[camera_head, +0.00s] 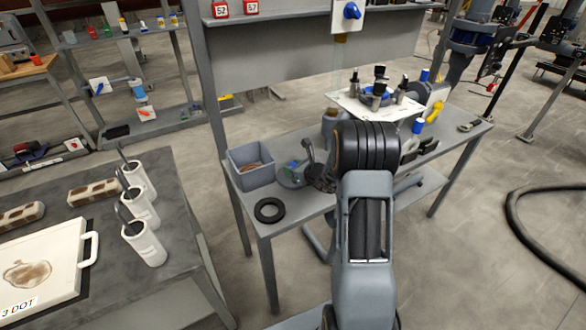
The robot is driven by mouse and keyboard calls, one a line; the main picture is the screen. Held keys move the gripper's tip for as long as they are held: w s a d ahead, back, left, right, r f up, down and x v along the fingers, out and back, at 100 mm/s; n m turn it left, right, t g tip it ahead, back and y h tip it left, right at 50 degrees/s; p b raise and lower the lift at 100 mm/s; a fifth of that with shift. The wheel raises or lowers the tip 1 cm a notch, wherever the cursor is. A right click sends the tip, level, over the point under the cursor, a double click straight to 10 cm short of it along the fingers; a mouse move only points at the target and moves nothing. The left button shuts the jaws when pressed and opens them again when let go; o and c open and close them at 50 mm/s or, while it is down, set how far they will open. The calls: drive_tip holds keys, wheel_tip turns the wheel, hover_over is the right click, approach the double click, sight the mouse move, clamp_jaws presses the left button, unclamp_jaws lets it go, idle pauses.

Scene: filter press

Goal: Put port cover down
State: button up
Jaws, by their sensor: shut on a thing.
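The port cover appears to be the round grey piece (289,178) with a small blue-green patch, over the left part of the grey workbench (322,201). My gripper (307,170) is at the right side of this piece and is shut on it. My arm comes up from the front and hides part of the bench and some of the gripper. I cannot tell whether the cover touches the bench top or is just above it.
A grey bin (251,165) stands left of the cover. A black ring (269,210) lies in front, near the bench edge. A white tray (384,107) with several parts is at the back. A dark table (182,204) with white canisters (144,243) stands at left.

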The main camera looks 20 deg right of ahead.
drive_tip(key=shift+f, duration=0.15)
drive_tip(key=o, duration=1.1)
